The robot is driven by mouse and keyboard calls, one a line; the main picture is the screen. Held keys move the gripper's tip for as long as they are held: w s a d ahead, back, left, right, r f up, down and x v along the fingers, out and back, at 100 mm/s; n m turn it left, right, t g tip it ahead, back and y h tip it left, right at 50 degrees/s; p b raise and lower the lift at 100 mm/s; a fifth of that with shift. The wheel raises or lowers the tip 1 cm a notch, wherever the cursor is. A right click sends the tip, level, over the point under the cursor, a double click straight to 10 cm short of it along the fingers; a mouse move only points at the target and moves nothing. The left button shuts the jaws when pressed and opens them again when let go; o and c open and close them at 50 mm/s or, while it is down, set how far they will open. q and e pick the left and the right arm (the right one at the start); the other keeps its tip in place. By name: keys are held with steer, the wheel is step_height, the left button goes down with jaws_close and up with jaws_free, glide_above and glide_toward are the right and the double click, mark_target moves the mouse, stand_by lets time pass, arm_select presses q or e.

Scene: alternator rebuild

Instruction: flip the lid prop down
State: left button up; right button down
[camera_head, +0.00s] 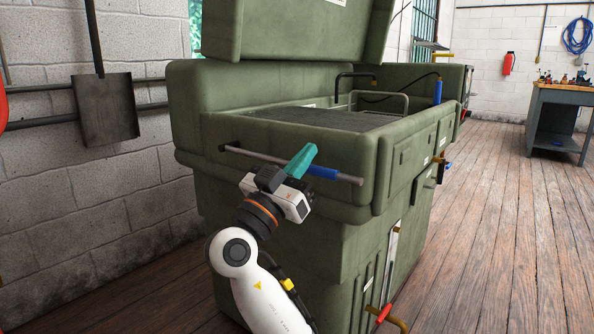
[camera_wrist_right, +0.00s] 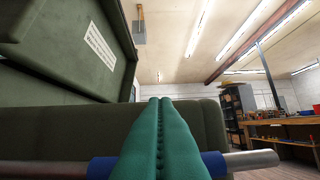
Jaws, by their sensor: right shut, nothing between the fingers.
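A green chest-like machine (camera_head: 290,235) stands with its lid (camera_head: 300,30) raised; the lid also shows in the wrist view (camera_wrist_right: 70,45). A grey rod (camera_head: 348,179) with a blue sleeve (camera_head: 322,172) lies nearly level across the front, below the rim; it looks like the lid prop, but I cannot be sure. My right gripper (camera_head: 309,150) has teal fingers, shut and empty, pointing up beside the sleeve. In the wrist view, the fingers (camera_wrist_right: 160,102) cover the middle of the rod (camera_wrist_right: 250,160). Whether they touch it is unclear. My left gripper is out of view.
Bent bars (camera_head: 381,95) and a blue-tipped part (camera_head: 437,91) stand at the machine's opening. A red-gripped lever (camera_head: 384,314) sticks out low at the side. A shovel (camera_head: 105,110) hangs on the left wall. The wooden floor (camera_head: 500,220) at right is clear, before a workbench (camera_head: 560,95).

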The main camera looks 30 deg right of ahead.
steer(key=r+p+v, duration=0.1)
steer(key=v, duration=0.9)
steer(key=shift+s+a, duration=0.15)
steer(key=shift+s, duration=0.15)
steer(key=shift+w, duration=0.1)
